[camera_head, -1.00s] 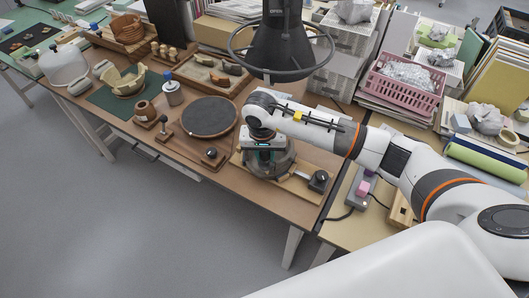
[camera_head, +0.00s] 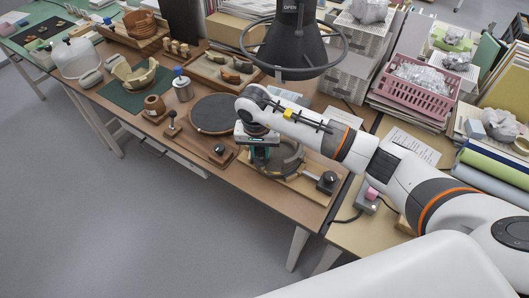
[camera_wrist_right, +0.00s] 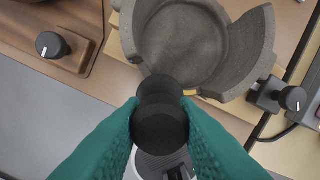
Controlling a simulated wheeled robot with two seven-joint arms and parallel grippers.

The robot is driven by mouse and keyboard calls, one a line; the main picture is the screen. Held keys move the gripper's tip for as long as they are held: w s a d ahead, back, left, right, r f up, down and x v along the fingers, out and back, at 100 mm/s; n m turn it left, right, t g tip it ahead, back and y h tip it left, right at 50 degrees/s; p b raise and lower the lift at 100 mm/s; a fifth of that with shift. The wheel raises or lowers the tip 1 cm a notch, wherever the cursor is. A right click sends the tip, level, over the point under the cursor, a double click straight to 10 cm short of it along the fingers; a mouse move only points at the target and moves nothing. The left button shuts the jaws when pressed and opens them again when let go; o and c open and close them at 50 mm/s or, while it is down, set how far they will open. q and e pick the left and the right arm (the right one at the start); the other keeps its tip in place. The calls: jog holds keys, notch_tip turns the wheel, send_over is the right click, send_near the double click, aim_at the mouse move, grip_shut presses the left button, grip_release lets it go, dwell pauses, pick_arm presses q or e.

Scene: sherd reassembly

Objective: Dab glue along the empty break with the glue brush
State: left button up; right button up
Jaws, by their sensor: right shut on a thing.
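My right gripper (camera_head: 258,160) is at the near-left side of a grey bowl (camera_head: 292,160) in the head view. In the right wrist view its teal fingers (camera_wrist_right: 160,125) are shut on a black, round-ended handle, which I take to be the glue brush (camera_wrist_right: 160,122). The grey bowl (camera_wrist_right: 182,45) has a broken, stepped wall with gaps. The handle overlaps its near edge. A small orange-yellow patch (camera_wrist_right: 190,93) shows on that edge, right of the handle. The brush tip is hidden, so contact with the break cannot be told. My left gripper is not in view.
The bowl sits over a wooden board with a black knob (camera_head: 327,180) at its right. A dark round turntable (camera_head: 212,113) is to the left. A small brown pot (camera_head: 154,105) and a blue-capped bottle (camera_head: 182,88) stand farther left. A black hood (camera_head: 290,40) hangs behind.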

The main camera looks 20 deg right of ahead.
jog(key=shift+w+a+r, duration=0.15)
jog(key=shift+w+a, duration=0.05)
jog(key=shift+w, duration=0.2)
jog(key=shift+w+a+b, duration=0.25)
jog(key=shift+w+b, duration=0.5)
jog(key=shift+b, duration=0.3)
notch_tip(320, 180, up, 9)
jog(key=s+a+p, duration=0.1)
jog(key=p, duration=0.3)
jog(key=shift+s+a+p, duration=0.15)
jog(key=shift+a+p, duration=0.1)
jog(key=shift+p, duration=0.1)
dwell(0.4)
